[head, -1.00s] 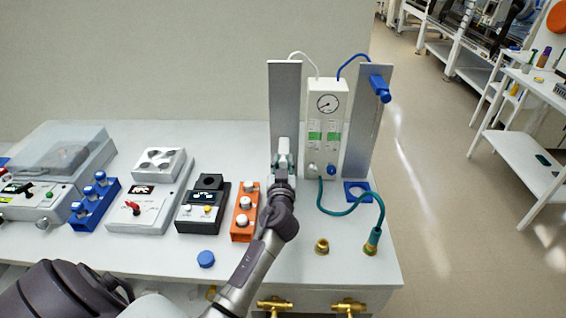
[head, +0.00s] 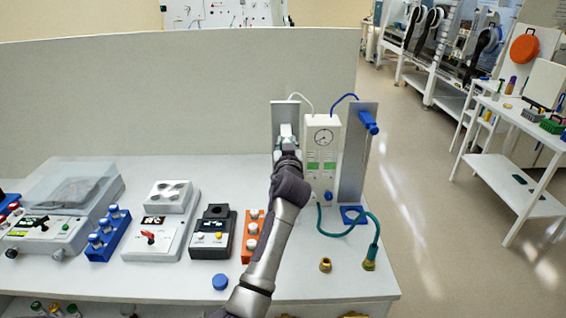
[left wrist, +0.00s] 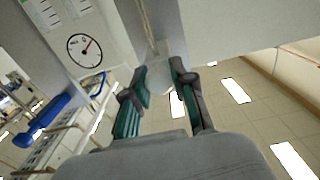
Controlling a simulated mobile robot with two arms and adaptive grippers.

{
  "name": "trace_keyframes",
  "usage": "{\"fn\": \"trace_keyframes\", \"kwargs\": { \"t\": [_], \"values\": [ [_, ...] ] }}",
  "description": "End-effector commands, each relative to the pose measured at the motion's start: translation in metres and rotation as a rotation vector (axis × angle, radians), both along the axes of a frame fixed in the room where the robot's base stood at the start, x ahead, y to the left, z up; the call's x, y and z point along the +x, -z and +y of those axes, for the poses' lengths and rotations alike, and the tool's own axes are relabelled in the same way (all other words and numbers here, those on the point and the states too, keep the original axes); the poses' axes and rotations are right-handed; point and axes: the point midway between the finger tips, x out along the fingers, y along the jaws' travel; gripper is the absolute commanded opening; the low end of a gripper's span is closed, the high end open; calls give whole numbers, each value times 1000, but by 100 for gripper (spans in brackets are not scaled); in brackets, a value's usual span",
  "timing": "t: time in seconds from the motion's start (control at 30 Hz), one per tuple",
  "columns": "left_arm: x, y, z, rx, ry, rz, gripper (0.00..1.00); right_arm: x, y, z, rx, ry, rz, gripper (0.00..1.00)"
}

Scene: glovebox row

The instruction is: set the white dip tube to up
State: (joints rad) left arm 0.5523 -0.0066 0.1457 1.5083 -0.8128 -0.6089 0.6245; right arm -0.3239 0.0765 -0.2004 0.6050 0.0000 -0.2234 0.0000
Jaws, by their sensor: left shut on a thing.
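The white dip tube (left wrist: 158,77) shows in the left wrist view between my left gripper's teal-padded fingers (left wrist: 158,84). In the head view, my left gripper (head: 287,132) is shut on it near the top of the left metal plate (head: 279,108). The gripper and arm hide most of the dip tube there. A thin white hose (head: 301,97) arches from the white gauge box (head: 321,128) toward this plate. The blue dip tube holder (head: 367,122) sits high on the right metal plate (head: 355,160). My right gripper is not in view.
A teal hose (head: 345,231) runs from the box to a brass fitting (head: 369,265). An orange rack (head: 253,235), a black device (head: 212,236) and a blue cap (head: 220,282) lie left of my arm. The bench front between cap and fittings is partly covered by my arm.

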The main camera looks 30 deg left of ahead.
Motion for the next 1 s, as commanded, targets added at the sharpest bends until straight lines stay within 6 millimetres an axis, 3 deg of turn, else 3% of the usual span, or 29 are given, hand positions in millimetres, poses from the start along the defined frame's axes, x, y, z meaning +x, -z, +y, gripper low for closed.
{"fn": "trace_keyframes", "kwargs": {
  "t": [0.03,0.23,0.73,0.77,0.8,0.9,1.0],
  "values": [
    [0,-18,0,0,0,-4,0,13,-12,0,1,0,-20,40],
    [0,-42,0,1,0,-3,0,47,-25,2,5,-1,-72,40],
    [0,-51,0,5,1,-10,0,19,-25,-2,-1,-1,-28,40],
    [0,-51,0,5,1,-10,30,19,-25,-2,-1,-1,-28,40],
    [0,-51,0,4,1,-10,37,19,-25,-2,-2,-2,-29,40],
    [0,-49,0,3,1,-6,50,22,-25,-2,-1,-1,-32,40],
    [0,-48,0,3,1,-4,50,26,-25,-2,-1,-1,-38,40]
  ]
}}
